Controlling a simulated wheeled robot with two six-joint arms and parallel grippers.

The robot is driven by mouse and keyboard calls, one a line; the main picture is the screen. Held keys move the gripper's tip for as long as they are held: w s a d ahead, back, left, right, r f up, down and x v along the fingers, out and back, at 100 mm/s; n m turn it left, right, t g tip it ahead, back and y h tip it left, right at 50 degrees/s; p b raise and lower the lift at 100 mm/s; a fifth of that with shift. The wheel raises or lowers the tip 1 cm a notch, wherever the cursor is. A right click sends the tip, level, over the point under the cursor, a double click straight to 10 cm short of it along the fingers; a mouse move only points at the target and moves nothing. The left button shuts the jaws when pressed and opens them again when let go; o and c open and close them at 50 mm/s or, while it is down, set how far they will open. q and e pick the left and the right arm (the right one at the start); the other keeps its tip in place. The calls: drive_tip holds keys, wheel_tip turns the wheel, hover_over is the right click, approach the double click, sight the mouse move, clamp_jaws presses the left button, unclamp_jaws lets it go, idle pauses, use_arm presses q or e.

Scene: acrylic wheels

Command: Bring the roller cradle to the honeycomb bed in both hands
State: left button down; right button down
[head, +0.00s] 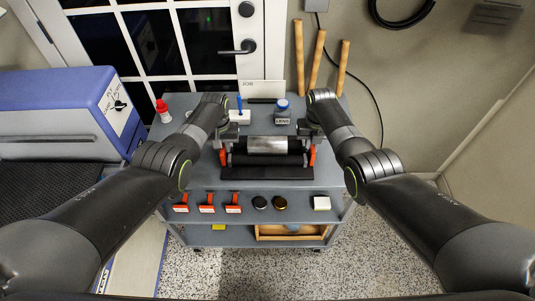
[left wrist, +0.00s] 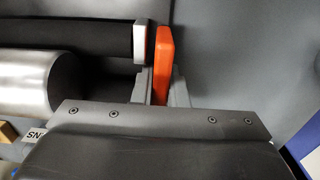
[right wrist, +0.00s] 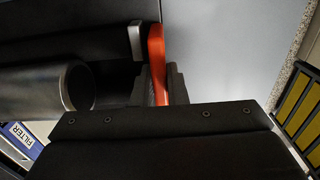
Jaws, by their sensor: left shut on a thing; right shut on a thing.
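The roller cradle (head: 267,173) has a black base, black rollers and an orange handle at each end, with a silver cylinder (head: 273,145) lying along it. It is over the grey cart top; I cannot tell whether it touches. My left gripper (head: 221,147) is shut on the left orange handle, which shows between its fingers in the left wrist view (left wrist: 162,65). My right gripper (head: 312,147) is shut on the right orange handle, which also shows in the right wrist view (right wrist: 157,65). The dark honeycomb bed (head: 45,181) lies at the left in the blue-and-grey machine, partly hidden by my left arm.
The grey cart (head: 185,103) carries a red-capped bottle (head: 163,111), a blue-capped jar (head: 283,115) and a white block with a blue tool. The machine's blue lid (head: 60,100) stands behind the bed.

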idle(0.3)
use_arm(q)
drive_tip(key=shift+w+r, duration=0.15)
use_arm(e)
drive_tip(key=shift+w+r, duration=0.15)
drive_tip(key=shift+r, duration=0.05)
use_arm(q)
drive_tip(key=shift+r, duration=0.1)
use_arm(e)
drive_tip(key=shift+r, duration=0.1)
